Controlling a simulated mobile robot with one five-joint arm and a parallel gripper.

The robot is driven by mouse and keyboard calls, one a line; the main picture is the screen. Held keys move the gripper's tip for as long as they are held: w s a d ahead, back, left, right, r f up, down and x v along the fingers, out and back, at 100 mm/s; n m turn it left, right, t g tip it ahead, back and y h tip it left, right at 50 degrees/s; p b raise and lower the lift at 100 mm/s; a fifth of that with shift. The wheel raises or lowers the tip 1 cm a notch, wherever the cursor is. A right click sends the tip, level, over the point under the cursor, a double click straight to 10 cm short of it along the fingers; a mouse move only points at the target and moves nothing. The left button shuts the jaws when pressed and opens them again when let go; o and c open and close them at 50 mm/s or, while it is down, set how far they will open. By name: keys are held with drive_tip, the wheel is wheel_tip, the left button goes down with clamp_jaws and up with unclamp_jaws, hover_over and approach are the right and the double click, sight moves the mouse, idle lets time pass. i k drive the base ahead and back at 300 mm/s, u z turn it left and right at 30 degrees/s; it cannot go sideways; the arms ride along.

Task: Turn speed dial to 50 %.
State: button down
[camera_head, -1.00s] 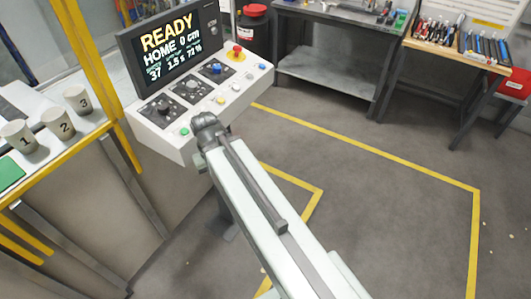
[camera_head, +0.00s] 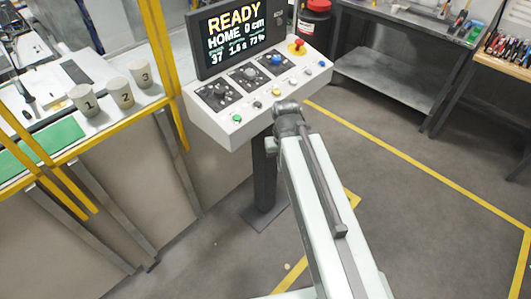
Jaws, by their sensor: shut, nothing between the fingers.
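The control console (camera_head: 235,130) stands ahead with its sloped panel facing me. It carries three dials in a row: a black one (camera_head: 217,92), a pale grey one (camera_head: 248,73) and a blue one (camera_head: 276,60). Their labels are too small to read, so I cannot tell by label which is the speed dial. The screen (camera_head: 237,40) shows READY, HOME 0 cm, and a bottom row of 37, 1.5 s and what looks like 73 %. My arm reaches up from the bottom right to a grey joint just before the console's front edge. My gripper's fingers do not show.
A red mushroom button (camera_head: 297,47) and small coloured buttons share the panel. Cups numbered 1 (camera_head: 86,100), 2 and 3 stand on the left bench behind a yellow frame (camera_head: 166,60). A workbench (camera_head: 385,62) stands back right. The floor to the right is clear.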

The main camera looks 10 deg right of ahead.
sight(277, 60)
drive_tip(key=u, duration=3)
drive_tip(key=k, duration=0.85)
drive_tip(key=z, duration=1.7)
drive_tip(key=i, duration=1)
drive_tip(key=u, duration=0.05)
